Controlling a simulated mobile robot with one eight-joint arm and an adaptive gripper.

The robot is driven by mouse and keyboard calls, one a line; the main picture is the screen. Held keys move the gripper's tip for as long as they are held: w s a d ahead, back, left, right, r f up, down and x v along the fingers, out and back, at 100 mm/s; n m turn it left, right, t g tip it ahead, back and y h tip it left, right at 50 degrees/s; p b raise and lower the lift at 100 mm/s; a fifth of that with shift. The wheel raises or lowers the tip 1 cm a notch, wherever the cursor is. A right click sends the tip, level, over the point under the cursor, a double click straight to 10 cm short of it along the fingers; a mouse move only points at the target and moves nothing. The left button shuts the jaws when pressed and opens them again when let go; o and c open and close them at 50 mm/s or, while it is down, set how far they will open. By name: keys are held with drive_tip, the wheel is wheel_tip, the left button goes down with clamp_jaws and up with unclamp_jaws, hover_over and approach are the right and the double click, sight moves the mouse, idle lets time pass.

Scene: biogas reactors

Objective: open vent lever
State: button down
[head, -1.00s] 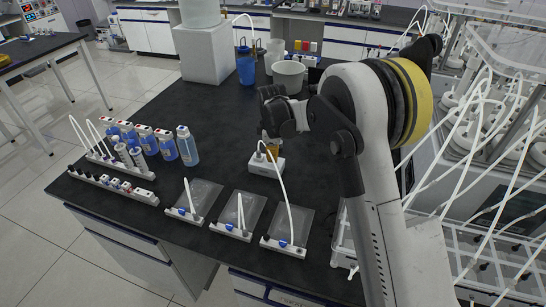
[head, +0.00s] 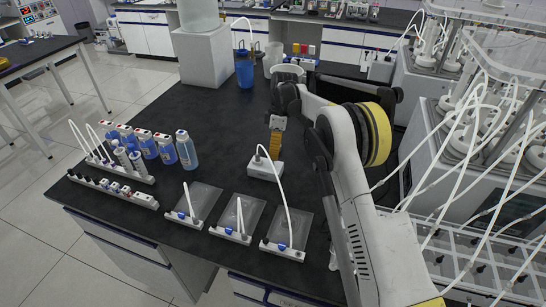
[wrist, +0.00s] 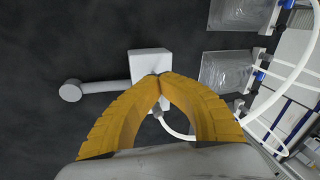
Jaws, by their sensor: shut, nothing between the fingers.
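A white box (head: 264,169) with a thin white hose stands on the black bench; it also shows in the wrist view (wrist: 149,62). In the wrist view a grey bar with a round end (wrist: 71,92) sticks out of the box's left side and looks like the lever. My gripper (head: 272,150) points down by the far side of the box. Contact cannot be told.
Flat clear bags with valve strips (head: 231,234) lie along the near edge. Blue bottles (head: 186,149) and a tube rack (head: 120,167) stand left. A blue cup (head: 245,73) and a grey pillar (head: 210,57) stand farther back.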

drive_tip(key=shift+w+d+f+g, duration=0.15)
drive_tip(key=shift+w+f+g, duration=0.1)
drive_tip(key=shift+g, duration=0.15)
drive_tip(key=shift+g+y, duration=0.3)
idle(0.3)
drive_tip(key=c, duration=1.4)
unclamp_jaws()
drive_tip(key=shift+w, duration=0.1)
drive_tip(key=shift+c, duration=0.2)
drive_tip(key=shift+r, duration=0.1)
wheel_tip(320, 180, up, 10)
